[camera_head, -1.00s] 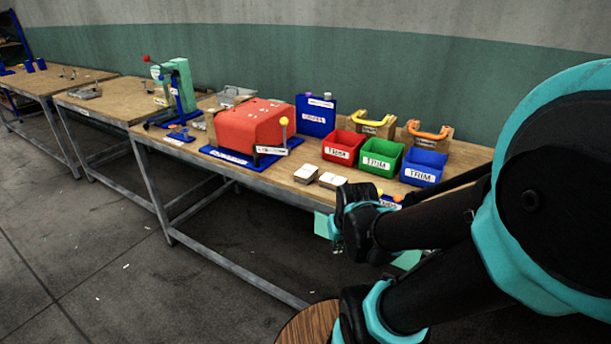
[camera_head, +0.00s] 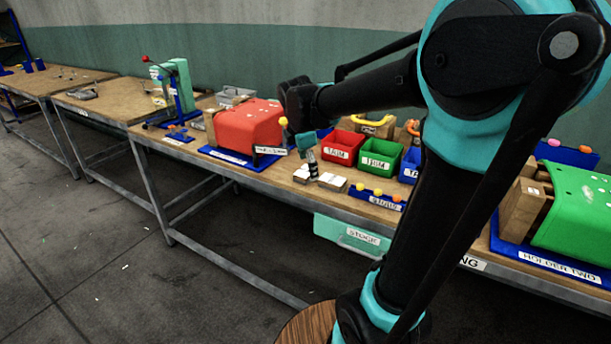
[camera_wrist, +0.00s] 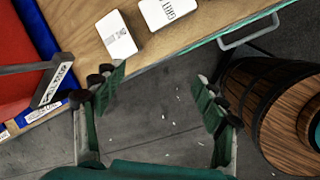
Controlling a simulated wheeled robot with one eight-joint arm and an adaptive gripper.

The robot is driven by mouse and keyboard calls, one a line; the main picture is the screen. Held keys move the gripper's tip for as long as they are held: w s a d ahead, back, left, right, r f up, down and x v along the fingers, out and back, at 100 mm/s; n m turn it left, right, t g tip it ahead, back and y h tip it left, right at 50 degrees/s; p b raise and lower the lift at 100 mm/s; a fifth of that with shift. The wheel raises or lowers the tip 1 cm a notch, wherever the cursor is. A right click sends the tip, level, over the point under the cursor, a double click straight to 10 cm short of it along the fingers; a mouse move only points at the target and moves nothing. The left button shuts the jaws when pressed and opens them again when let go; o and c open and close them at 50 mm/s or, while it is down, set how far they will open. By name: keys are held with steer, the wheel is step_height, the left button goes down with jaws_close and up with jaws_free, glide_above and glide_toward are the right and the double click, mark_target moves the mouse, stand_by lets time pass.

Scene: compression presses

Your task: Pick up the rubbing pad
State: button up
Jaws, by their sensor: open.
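Two small white-topped blocks lie side by side near the front edge of the middle workbench. The left block (camera_head: 302,174) and the right block (camera_head: 332,182) also show in the wrist view, the left one (camera_wrist: 116,36) with a small label and the right one (camera_wrist: 167,12) with a label like "GRIT". One of them may be the rubbing pad; the print is too small to be sure which. My gripper (camera_wrist: 158,92) is open and empty, its fingers wide apart over the floor just off the bench edge in that view. In the head view my gripper (camera_head: 309,159) hangs close to the blocks.
A red press (camera_head: 248,128) on a blue base stands left of the blocks. Red (camera_head: 342,148) and green (camera_head: 380,157) bins stand behind. A blue rack (camera_head: 378,198) with coloured knobs lies right. A barrel (camera_wrist: 258,95) shows right in the wrist view.

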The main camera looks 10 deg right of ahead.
steer(key=w+a+r+n, duration=0.4)
steer(key=w+r+n, duration=0.2)
steer(key=r+n, duration=0.15)
glide_above(304, 171)
steer(key=s+a, duration=0.2)
steer(key=shift+n+h, duration=0.25)
steer(key=shift+h, duration=0.15)
steer(key=f, duration=1.1)
steer(key=shift+s+f, duration=0.2)
steer(key=shift+f, duration=0.05)
steer(key=shift+d+x, duration=0.1)
steer(key=shift+x, duration=1.3)
steer(key=shift+d+x, duration=0.15)
steer(key=shift+x, duration=1.2)
steer(key=shift+w+r, duration=0.1)
steer(key=shift+w, duration=0.05)
steer(key=shift+c, duration=0.6)
steer(key=c, duration=1.1)
step_height(304, 171, up, 20)
